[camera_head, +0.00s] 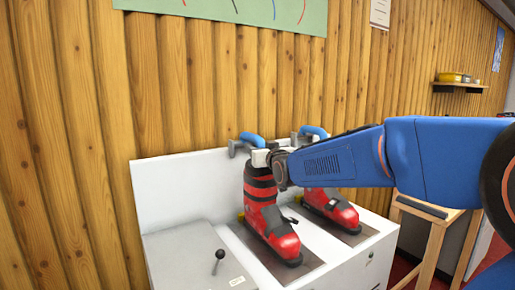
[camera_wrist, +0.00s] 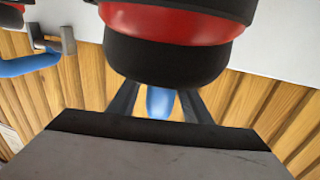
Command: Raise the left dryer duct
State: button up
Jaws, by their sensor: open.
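The left dryer duct (camera_head: 252,139) is a blue curved piece above the left boot, by the white back panel. My gripper (camera_head: 261,157) is at the duct, over the boot's top. In the wrist view, my gripper (camera_wrist: 158,103) has its two dark fingers apart, with the blue duct (camera_wrist: 159,101) showing between them. I cannot tell whether they touch it. The left boot (camera_head: 268,220) is red and black; its cuff (camera_wrist: 168,58) hides the fingertips in the wrist view.
A second blue duct (camera_head: 314,131) stands to the right above another red boot (camera_head: 331,208); it also shows in the wrist view (camera_wrist: 28,66). The white dryer cabinet (camera_head: 190,252) stands against a wooden wall (camera_head: 180,85). A wooden table (camera_head: 428,212) is at the right.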

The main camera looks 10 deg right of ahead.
jog(key=shift+w, duration=0.3)
grip_shut()
jog(key=shift+r, duration=0.15)
